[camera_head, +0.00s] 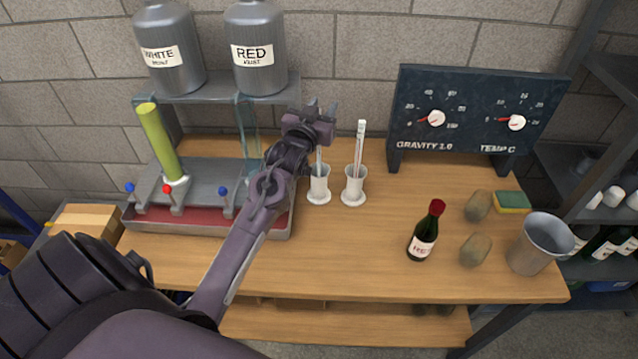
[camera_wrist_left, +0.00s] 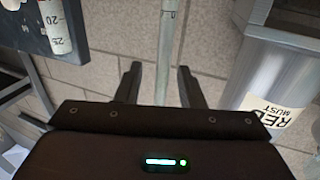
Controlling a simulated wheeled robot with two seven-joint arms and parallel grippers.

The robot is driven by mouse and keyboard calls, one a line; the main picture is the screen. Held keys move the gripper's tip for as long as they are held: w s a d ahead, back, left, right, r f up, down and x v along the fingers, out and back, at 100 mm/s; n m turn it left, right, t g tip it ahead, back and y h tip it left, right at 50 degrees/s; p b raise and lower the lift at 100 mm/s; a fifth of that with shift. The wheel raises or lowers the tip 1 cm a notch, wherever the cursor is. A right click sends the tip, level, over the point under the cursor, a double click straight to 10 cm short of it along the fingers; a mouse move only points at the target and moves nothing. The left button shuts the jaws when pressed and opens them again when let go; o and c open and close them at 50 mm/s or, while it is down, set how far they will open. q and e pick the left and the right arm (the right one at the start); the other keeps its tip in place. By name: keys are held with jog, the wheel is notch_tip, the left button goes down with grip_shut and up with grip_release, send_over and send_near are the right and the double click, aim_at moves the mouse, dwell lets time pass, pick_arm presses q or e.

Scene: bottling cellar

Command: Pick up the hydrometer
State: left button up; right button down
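Two slim instruments stand in white cups on the bench. The clear glass stem in the left cup (camera_head: 319,188), seemingly the hydrometer (camera_head: 319,160), has its upper part partly hidden by my left gripper (camera_head: 322,108). The other, a white tube with a red line that looks like a thermometer (camera_head: 361,140), stands in the right cup (camera_head: 354,190). In the left wrist view, my left gripper (camera_wrist_left: 162,80) is open. The glass stem (camera_wrist_left: 166,45) shows between its two fingers, with a gap on each side. My right gripper is not in view.
Behind are the white must and red must tanks (camera_head: 255,45) on a shelf, and the gauge board (camera_head: 470,110). A red-capped bottle (camera_head: 424,235), two brownish lumps, a sponge (camera_head: 513,202) and a metal bucket (camera_head: 535,245) stand right. The bench's front middle is clear.

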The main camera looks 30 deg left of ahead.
pick_arm(q)
grip_shut()
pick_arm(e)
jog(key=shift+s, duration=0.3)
